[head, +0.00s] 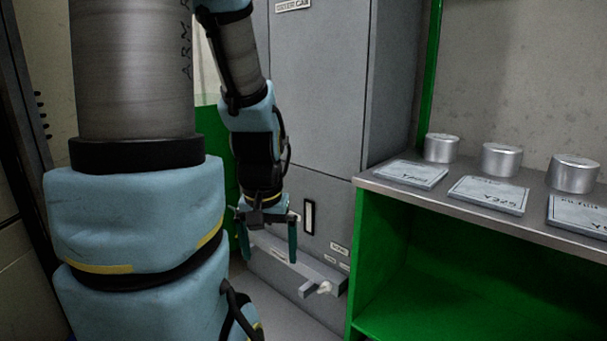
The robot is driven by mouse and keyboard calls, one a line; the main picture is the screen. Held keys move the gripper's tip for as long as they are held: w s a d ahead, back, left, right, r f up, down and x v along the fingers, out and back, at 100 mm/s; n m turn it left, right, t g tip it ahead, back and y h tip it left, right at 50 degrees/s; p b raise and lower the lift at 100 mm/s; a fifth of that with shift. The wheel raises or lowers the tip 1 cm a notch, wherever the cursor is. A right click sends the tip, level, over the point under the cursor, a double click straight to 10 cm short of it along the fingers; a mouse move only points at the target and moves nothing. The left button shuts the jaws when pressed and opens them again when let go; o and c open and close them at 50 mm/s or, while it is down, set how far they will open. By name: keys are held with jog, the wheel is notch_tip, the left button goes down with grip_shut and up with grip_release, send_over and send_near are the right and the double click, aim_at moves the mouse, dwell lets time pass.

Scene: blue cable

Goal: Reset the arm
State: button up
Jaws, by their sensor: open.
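My arm comes down from the top of the head view, with blue padded links and grey metal tubes. My gripper (268,238) points downward, with two dark teal fingers spread apart and nothing between them. It hangs in front of the grey cabinet (317,110), left of the green shelf unit. No blue cable shows in this view.
A green shelf unit (455,272) with a grey top stands at the right. On it are three metal cylinders (501,160) and three labelled plates (487,194). A grey ledge with a small fitting (325,287) juts from the cabinet's lower front, close to my gripper.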

notch_tip(320, 180, up, 20)
jog(key=p, duration=1.7)
jog(key=shift+p, duration=0.35)
jog(key=shift+f, duration=0.1)
jog(key=w+d+f+m+b, duration=0.2)
jog(key=d+f+b, duration=0.75)
jog(key=f, duration=0.75)
jog(key=w+d+f+m+g+h+b, duration=0.15)
jog(key=d+f+b, duration=0.55)
jog(key=f+b, duration=0.8)
jog(key=w+d+f+m+t+b, duration=0.1)
jog(key=w+d+f+m+b, duration=0.15)
jog(key=d+f+b, duration=1.2)
jog(key=shift+m+y, duration=0.35)
jog(key=shift+m, duration=0.35)
jog(key=f+b, duration=0.2)
jog(key=f, duration=0.7)
jog(key=s+f+b, duration=0.1)
jog(key=f+b, duration=0.1)
jog(key=f, duration=0.7)
jog(key=s+a+f+b, duration=0.1)
jog(key=f+b, duration=0.1)
jog(key=f, duration=0.7)
jog(key=shift+f+b, duration=0.2)
jog(key=shift+b, duration=0.1)
jog(key=shift+d+f+b, duration=0.2)
jog(key=shift+f+b, duration=1.55)
jog(key=shift+f, duration=1.35)
